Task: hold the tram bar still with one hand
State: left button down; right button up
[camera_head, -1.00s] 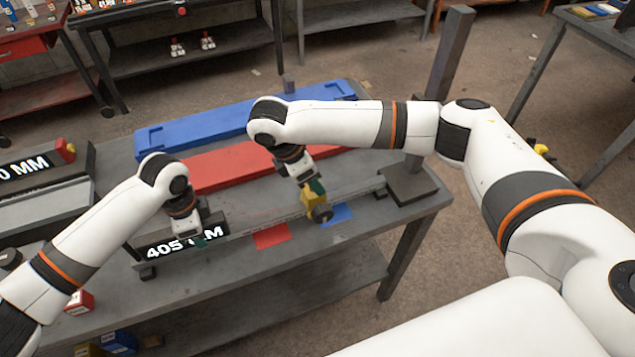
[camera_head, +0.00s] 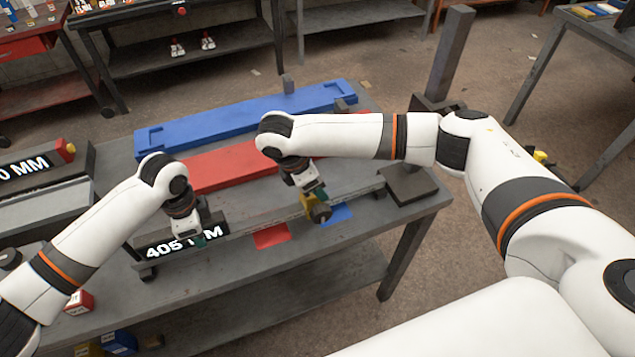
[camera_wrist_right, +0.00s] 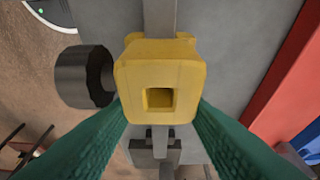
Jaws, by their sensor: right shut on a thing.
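The tram bar (camera_head: 262,220) is a long thin grey bar along the front of the bench, from a black "405 MM" block (camera_head: 160,248) to the right end. A yellow slider (camera_wrist_right: 150,62) with a dark round knob (camera_wrist_right: 84,77) sits on the bar; the slider also shows in the head view (camera_head: 308,204). My right gripper (camera_head: 317,196) is shut on the slider, its green fingers on either side in the wrist view. My left gripper (camera_head: 198,240) is at the bar's left end by the block; its fingertips are too small to read.
Red (camera_head: 270,236) and blue (camera_head: 336,215) patches lie on the bench by the bar. A red tray (camera_head: 215,168) and a blue tray (camera_head: 240,118) lie behind it. A dark post (camera_head: 450,55) rises at the right end. A second long gauge stands at the left.

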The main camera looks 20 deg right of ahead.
jog(key=o, duration=0.7)
jog(key=shift+a, duration=0.25)
jog(key=v, duration=1.2)
pick_arm(q)
jog(key=c, duration=1)
grip_release()
jog(key=shift+c, duration=0.2)
notch_tip(320, 180, up, 12)
